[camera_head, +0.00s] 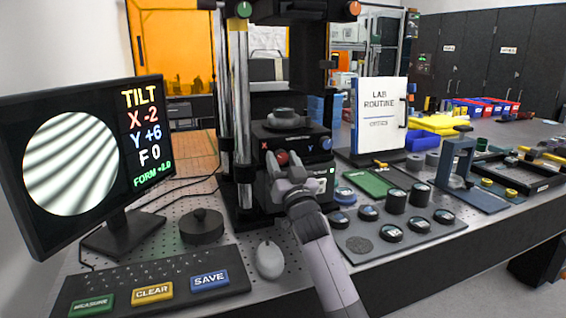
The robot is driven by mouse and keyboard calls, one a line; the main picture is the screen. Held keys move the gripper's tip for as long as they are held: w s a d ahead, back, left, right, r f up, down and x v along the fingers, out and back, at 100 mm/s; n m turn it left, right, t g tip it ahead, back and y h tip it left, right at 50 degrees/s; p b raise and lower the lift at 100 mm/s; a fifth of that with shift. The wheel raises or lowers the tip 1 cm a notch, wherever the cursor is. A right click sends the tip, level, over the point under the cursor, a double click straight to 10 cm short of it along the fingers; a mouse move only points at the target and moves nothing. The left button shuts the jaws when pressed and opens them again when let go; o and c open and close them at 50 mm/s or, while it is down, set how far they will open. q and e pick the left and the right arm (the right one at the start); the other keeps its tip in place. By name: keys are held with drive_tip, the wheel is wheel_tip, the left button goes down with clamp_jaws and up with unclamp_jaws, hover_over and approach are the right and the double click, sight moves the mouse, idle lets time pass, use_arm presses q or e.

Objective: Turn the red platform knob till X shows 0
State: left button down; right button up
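The red platform knob (282,157) is on the front of the dark interferometer stage, beside a red X mark. My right gripper (283,166) is at this knob, its fingers pointing away from me, one at each side of it. I cannot tell whether the fingers touch the knob or stand apart from it. The blue knob (326,144) is on the right of the same front. The monitor (86,160) at the left shows TILT, X -2, Y +6, F 0, FORM +2.0 and slanted curved fringes. My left gripper is not in view.
A keyboard panel (130,272) with MEASURE, CLEAR and SAVE keys lies in front, with a grey mouse (270,260) beside it. A dark round puck (201,226) stands behind. Several round pieces stand on a grey tray (408,239) at right. A LAB ROUTINE board (379,112) stands behind.

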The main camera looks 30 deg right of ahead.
drive_tip(key=c, duration=0.6)
drive_tip(key=shift+a+m+g+h, duration=0.1)
drive_tip(key=shift+m+g+h, duration=0.15)
drive_tip(key=shift+m+h, duration=0.55)
drive_tip(key=shift+m+g+h, duration=0.25)
drive_tip(key=shift+m+h, duration=0.05)
drive_tip(key=shift+m, duration=0.9)
drive_tip(key=shift+m+g+h, duration=0.4)
drive_tip(key=shift+m, duration=1.1)
drive_tip(key=o, duration=1)
drive_tip(key=shift+s+f, duration=0.1)
